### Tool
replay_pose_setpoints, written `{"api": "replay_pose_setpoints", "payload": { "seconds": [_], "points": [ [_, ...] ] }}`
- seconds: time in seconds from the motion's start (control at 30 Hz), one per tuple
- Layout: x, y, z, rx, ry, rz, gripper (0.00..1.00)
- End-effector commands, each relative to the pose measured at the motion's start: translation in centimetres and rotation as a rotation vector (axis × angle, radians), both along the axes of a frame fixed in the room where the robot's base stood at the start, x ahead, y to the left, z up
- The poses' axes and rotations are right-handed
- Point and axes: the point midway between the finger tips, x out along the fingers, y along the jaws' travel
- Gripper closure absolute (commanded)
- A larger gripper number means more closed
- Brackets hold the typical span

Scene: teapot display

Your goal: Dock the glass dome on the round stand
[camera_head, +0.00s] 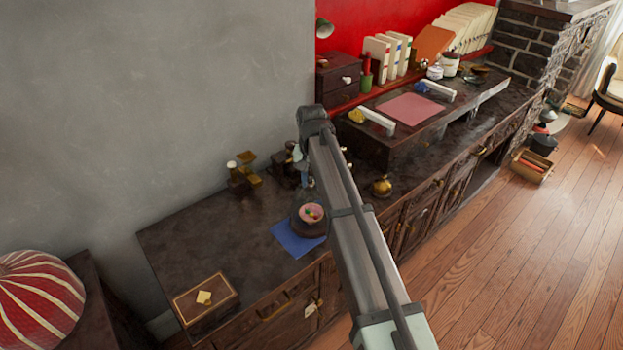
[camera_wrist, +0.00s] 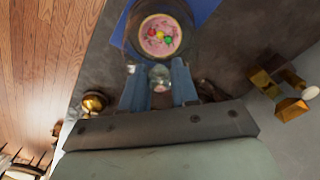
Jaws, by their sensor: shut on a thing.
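The round stand (camera_head: 309,229) is dark, with a pink top bearing several small coloured balls. It sits on a blue mat (camera_head: 288,240) near the cabinet's front edge. In the wrist view the stand (camera_wrist: 133,44) is at the top, beyond my fingers. My gripper (camera_wrist: 159,88) has its two blue fingers closed on a clear, shiny knob of the glass dome (camera_wrist: 159,75). The dome's transparent body is hard to make out, so I cannot tell its gap to the stand. In the head view my gripper (camera_head: 303,172) is behind the stand, partly hidden by my arm.
A gold pot (camera_head: 382,187) stands right of the stand, near the front edge. Brass blocks (camera_head: 246,172) stand by the wall. A wooden box (camera_head: 205,297) is at the front left. A raised shelf with a pink mat (camera_head: 411,109) lies right. Dark cabinet top is clear left of the stand.

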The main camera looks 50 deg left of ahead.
Motion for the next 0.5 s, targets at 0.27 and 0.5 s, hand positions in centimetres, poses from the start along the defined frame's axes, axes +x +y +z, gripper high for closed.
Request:
{"api": "replay_pose_setpoints", "payload": {
  "seconds": [0.27,0.5],
  "points": [
    [0.0,0.0,-0.27,0.0,0.0,0.0,1.0],
    [0.0,0.0,-0.66,0.0,0.0,0.0,1.0]
  ]
}}
